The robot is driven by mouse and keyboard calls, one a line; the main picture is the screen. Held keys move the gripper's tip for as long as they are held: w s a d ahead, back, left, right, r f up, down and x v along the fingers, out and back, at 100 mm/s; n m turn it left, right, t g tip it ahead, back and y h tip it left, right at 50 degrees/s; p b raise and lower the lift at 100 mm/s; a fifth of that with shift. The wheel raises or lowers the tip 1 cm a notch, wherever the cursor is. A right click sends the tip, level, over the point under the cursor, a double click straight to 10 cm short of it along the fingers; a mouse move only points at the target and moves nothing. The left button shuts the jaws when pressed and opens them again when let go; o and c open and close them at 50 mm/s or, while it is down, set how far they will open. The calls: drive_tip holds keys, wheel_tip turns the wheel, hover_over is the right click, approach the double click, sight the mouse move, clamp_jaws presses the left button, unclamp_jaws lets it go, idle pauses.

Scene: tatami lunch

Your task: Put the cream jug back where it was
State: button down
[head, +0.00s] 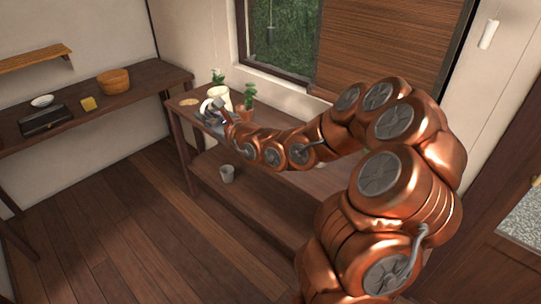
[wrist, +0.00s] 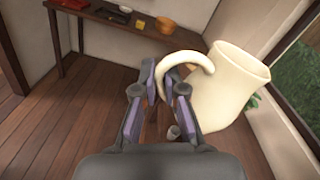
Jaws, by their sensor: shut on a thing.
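The cream jug (wrist: 232,88) is large in the wrist view, right of my gripper (wrist: 166,72), with its curved handle (wrist: 190,56) reaching over to the fingers. My gripper is shut on the handle. In the head view the jug (head: 223,97) shows at the far left end of the dark wooden table by the window, with my gripper (head: 212,110) at its near left side. I cannot tell whether its base touches the tabletop.
Potted plants (head: 247,97) stand close to the jug. A round tan item (head: 189,102) lies at the table's left end. A grey cup (head: 227,174) stands lower down. A side table (head: 150,80) holds a wooden tub (head: 113,82), yellow block (head: 88,104), white bowl (head: 42,101) and black box (head: 45,120).

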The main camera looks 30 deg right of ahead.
drive_tip(key=s+d+f+m+h+b, duration=0.1)
drive_tip(key=s+d+f+h+b, duration=0.15)
drive_tip(key=d+f+b, duration=0.8)
drive_tip(key=s+d+f+m+h+b, duration=0.1)
drive_tip(key=s+d+f+b, duration=0.3)
drive_tip(key=d+f+b, duration=0.65)
drive_tip(key=shift+t, duration=0.3)
drive_tip(key=w, duration=0.5)
drive_tip(key=w+d+p, duration=0.1)
drive_tip(key=w, duration=0.4)
drive_tip(key=w+d, duration=0.1)
drive_tip(key=w, duration=0.4)
drive_tip(key=shift+w+f+p, duration=0.4)
drive_tip(key=shift+d+f, duration=0.1)
drive_tip(key=shift+f, duration=1.6)
drive_tip(key=shift+f+b, duration=0.15)
drive_tip(key=shift+b, duration=0.15)
drive_tip(key=c, duration=1.2)
unclamp_jaws()
drive_tip(key=shift+c, duration=0.2)
